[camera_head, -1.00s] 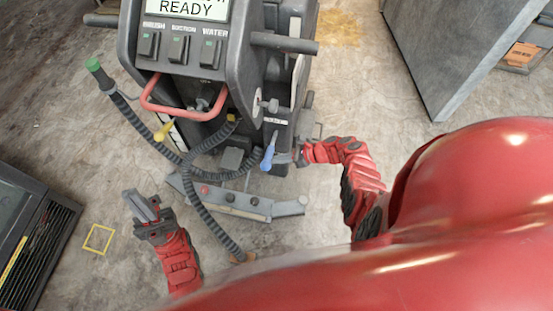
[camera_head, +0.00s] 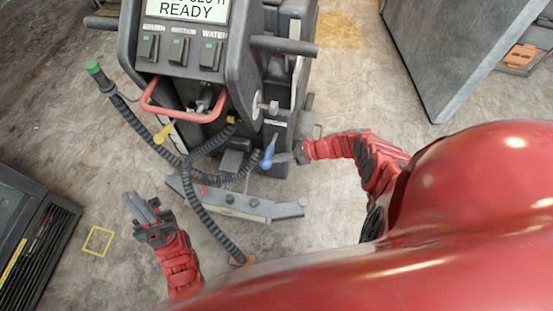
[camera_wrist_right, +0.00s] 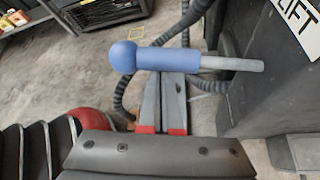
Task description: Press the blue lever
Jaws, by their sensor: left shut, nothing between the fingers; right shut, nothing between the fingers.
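The blue lever (camera_head: 268,154) sticks out low on the right side of the dark floor-cleaning machine (camera_head: 185,75). In the right wrist view the lever (camera_wrist_right: 165,58) has a blue ball end and grip on a grey shaft, lying nearly level across the picture. My right gripper (camera_head: 282,157) is shut and empty, right beside the lever. In the right wrist view its fingertips (camera_wrist_right: 172,78) meet the edge of the blue grip; I cannot tell whether they touch it. My left gripper (camera_head: 138,207) is shut and empty, left of the machine and away from the lever.
A yellow lever (camera_head: 164,133), a red handle bar (camera_head: 180,112) and black corrugated hoses (camera_head: 195,190) are on the machine's front. A dark unit (camera_head: 35,235) stands at the left. A grey cabinet (camera_head: 465,45) stands at the upper right. Floor between the machine and cabinet is clear.

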